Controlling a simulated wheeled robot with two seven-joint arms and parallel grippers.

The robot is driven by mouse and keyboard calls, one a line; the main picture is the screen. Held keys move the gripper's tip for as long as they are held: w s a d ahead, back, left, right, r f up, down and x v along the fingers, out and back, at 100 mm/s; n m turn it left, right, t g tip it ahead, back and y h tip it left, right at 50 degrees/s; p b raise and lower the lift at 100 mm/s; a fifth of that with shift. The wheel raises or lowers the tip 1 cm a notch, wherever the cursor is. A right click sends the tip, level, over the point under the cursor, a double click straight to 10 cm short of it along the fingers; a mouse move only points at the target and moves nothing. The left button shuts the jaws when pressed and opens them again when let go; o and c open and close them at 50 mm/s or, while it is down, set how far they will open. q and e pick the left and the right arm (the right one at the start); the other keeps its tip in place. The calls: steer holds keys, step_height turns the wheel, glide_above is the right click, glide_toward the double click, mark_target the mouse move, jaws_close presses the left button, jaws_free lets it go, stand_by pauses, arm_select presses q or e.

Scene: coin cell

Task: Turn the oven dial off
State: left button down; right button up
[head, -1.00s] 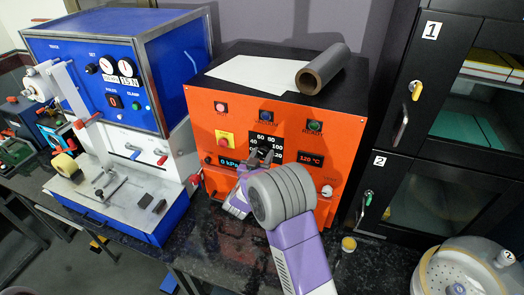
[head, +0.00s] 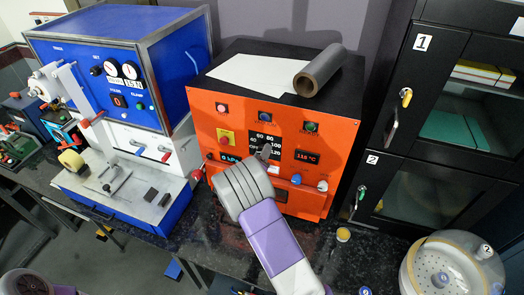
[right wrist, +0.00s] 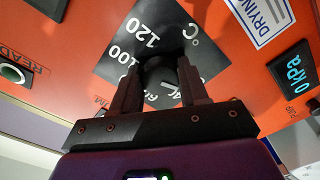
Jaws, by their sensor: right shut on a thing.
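The orange oven (head: 212,125) stands on the dark bench with a black dial plate (head: 262,139) on its front, marked with numbers up to 120. My right gripper (head: 265,155) is at this plate, and its wrist hides part of the oven's front. In the right wrist view, the fingers of my right gripper (right wrist: 158,88) stand on either side of the black dial knob (right wrist: 160,68) and are shut on it. I cannot tell where the knob points. A small display (head: 307,157) seems to read 118 °C. My left gripper is not in view.
A grey roll (head: 318,70) and a white sheet (head: 255,73) lie on the oven. A blue machine (head: 90,60) stands left and black cabinets (head: 400,130) right. A small yellow-topped jar (head: 343,234) and a round white vessel (head: 445,265) are at the right front.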

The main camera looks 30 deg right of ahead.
steer(key=shift+r+n, duration=0.1)
steer(key=shift+n, duration=0.4)
steer(key=o, duration=1.1)
steer(key=shift+c, duration=0.2)
steer(key=v, duration=0.7)
steer(key=shift+s+a+b, duration=0.15)
steer(key=shift+s+b, duration=0.05)
steer(key=shift+b, duration=0.25)
